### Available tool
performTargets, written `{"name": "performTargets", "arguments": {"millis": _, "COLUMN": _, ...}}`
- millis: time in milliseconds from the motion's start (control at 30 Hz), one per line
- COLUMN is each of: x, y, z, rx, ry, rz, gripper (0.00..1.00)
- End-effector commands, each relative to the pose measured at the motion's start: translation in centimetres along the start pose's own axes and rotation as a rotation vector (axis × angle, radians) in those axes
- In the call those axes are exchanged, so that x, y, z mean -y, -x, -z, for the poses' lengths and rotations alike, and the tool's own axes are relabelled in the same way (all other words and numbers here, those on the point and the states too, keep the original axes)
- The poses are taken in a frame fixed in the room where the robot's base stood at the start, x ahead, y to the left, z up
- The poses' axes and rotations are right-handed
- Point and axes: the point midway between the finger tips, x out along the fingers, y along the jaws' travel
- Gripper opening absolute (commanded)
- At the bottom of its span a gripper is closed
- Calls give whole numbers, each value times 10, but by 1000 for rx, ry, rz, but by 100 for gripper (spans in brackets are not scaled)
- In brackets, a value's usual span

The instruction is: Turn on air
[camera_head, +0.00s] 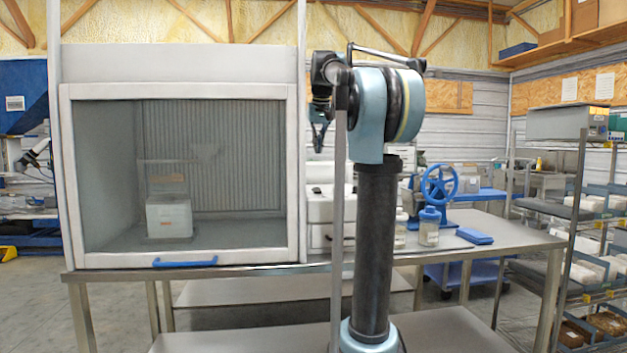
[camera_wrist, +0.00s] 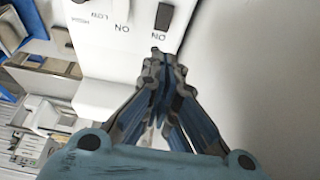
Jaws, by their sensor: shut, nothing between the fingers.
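In the wrist view, a white panel (camera_wrist: 120,58) has switches along its top edge. A black rocker switch (camera_wrist: 164,17) has a label beside it that seems to read ON, seen upside down. Other labels, apparently LOW and ON, show to its left; which switch is for air I cannot tell. My gripper (camera_wrist: 160,62) is shut and empty, its fingertips just below the black switch in the picture. Whether they touch the panel is unclear. In the head view my gripper (camera_head: 318,142) hangs beside the hood, above a white cabinet (camera_head: 319,206) partly hidden by my arm.
A glass-fronted hood (camera_head: 180,88) with a blue handle (camera_head: 185,261) stands on the left of a metal table (camera_head: 480,240); a white box (camera_head: 170,215) is inside. A jar (camera_head: 429,228), a blue handwheel (camera_head: 440,185) and a blue block (camera_head: 474,236) are to the right.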

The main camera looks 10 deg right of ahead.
Motion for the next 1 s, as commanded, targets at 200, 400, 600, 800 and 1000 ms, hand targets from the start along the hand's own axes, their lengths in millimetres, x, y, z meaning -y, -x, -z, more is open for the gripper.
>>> {"name": "performTargets", "arguments": {"millis": 200, "x": 0, "y": -16, "z": 0, "rx": 0, "ry": 0, "rz": 0, "gripper": 0}}
{"name": "performTargets", "arguments": {"millis": 400, "x": 0, "y": -50, "z": 0, "rx": 0, "ry": 0, "rz": 0, "gripper": 0}}
{"name": "performTargets", "arguments": {"millis": 600, "x": 0, "y": -85, "z": 0, "rx": 0, "ry": 0, "rz": 0, "gripper": 0}}
{"name": "performTargets", "arguments": {"millis": 800, "x": 0, "y": -117, "z": 0, "rx": 0, "ry": 0, "rz": 0, "gripper": 0}}
{"name": "performTargets", "arguments": {"millis": 1000, "x": 0, "y": -135, "z": 0, "rx": 0, "ry": 0, "rz": 0, "gripper": 0}}
